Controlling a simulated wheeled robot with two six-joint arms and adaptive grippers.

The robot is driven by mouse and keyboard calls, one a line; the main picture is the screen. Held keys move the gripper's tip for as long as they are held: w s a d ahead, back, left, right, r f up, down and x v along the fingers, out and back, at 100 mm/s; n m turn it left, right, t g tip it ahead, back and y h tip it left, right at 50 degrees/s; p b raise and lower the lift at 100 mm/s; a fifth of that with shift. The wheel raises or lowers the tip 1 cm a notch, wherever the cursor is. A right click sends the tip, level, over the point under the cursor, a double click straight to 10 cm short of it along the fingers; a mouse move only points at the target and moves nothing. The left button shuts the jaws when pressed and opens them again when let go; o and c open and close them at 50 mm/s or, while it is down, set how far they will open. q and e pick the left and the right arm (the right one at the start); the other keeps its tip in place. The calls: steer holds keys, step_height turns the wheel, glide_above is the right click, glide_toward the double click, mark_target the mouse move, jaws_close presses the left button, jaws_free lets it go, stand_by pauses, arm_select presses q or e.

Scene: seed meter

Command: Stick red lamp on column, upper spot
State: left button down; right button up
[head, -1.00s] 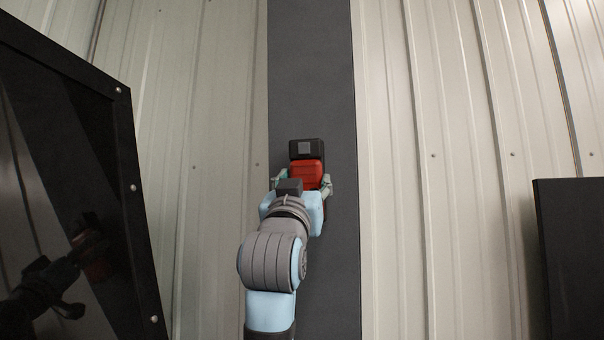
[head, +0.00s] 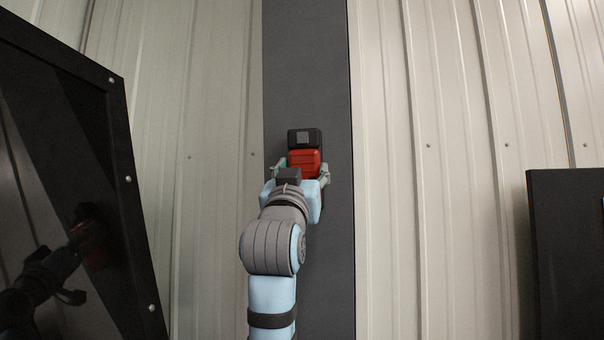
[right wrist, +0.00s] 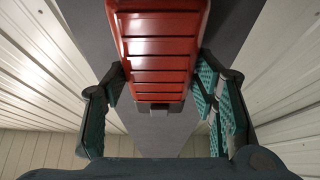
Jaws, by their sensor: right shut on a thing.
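The red lamp (head: 304,163) has a red ribbed body and a black top with a grey square. It stands upright in front of the dark grey column (head: 305,60). My right gripper (head: 301,171) is shut on the lamp, with a finger on each side of its lower part. In the right wrist view the ribbed red body (right wrist: 158,50) fills the top middle, between the teal-padded fingers. I cannot tell whether the lamp's back touches the column. My left gripper is not in view.
Pale corrugated wall panels (head: 440,100) flank the column. A glossy black panel (head: 125,150) with bolts stands at the left and mirrors my arm. A dark box-like panel (head: 560,250) stands at the lower right. The column above the lamp is clear.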

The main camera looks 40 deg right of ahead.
steer(key=shift+w+d, duration=0.1)
steer(key=o, duration=1.3)
steer(key=s+a+r+b+v, duration=0.1)
steer(key=b+v, duration=0.7)
steer(key=v, duration=1)
steer(key=shift+a+r, duration=0.25)
steer(key=shift+r, duration=0.3)
steer(key=shift+s, duration=0.15)
